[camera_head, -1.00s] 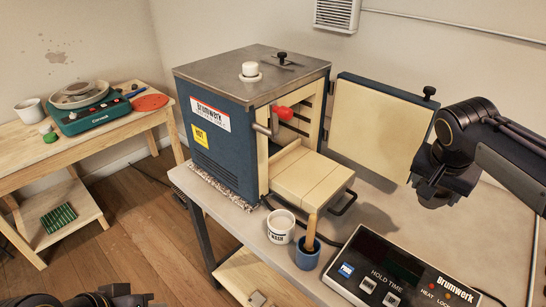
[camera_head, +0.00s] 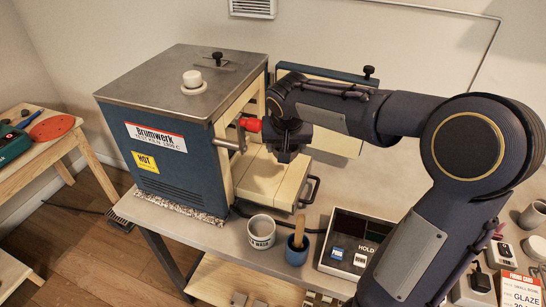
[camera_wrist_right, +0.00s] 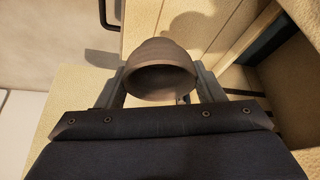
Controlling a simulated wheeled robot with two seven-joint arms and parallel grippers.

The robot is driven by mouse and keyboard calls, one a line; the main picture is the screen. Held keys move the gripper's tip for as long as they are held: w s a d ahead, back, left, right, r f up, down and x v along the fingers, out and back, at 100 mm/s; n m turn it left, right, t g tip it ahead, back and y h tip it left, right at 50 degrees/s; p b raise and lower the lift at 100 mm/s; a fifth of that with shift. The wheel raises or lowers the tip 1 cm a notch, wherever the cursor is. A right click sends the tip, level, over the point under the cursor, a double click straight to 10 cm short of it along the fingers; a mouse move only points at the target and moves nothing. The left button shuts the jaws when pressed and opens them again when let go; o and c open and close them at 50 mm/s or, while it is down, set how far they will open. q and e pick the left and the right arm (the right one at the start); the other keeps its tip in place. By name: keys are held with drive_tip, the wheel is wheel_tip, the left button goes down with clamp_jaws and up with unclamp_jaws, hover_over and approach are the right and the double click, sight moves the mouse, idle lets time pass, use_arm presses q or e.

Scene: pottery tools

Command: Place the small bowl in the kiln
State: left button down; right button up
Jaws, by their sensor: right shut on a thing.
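The blue kiln (camera_head: 165,150) with a grey metal top stands on the table, its front opening facing right. A cream slab shelf (camera_head: 262,178) with a dark handle sticks out of the opening. My right gripper (camera_head: 287,150) is in front of the opening, above the shelf in the head view. In the right wrist view (camera_wrist_right: 160,82) its fingers are shut on the small brown bowl (camera_wrist_right: 160,65), one on each side. The bowl is hidden behind my gripper in the head view. My left gripper is out of view.
The open kiln door (camera_head: 335,140) stands behind my right arm. A white cup (camera_head: 261,233), a blue pot (camera_head: 297,250) with a wooden handle and a control box (camera_head: 352,240) stand in front.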

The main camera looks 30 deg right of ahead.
drive_tip(key=w+f, duration=0.4)
drive_tip(key=f, duration=0.1)
drive_tip(key=shift+w+f+p, duration=0.25)
drive_tip(key=shift+w+p, duration=0.05)
drive_tip(key=shift+w+f, duration=0.15)
drive_tip(key=shift+f, duration=1.6)
drive_tip(key=shift+f, duration=0.2)
drive_tip(key=o, duration=1)
drive_tip(key=shift+r, duration=0.1)
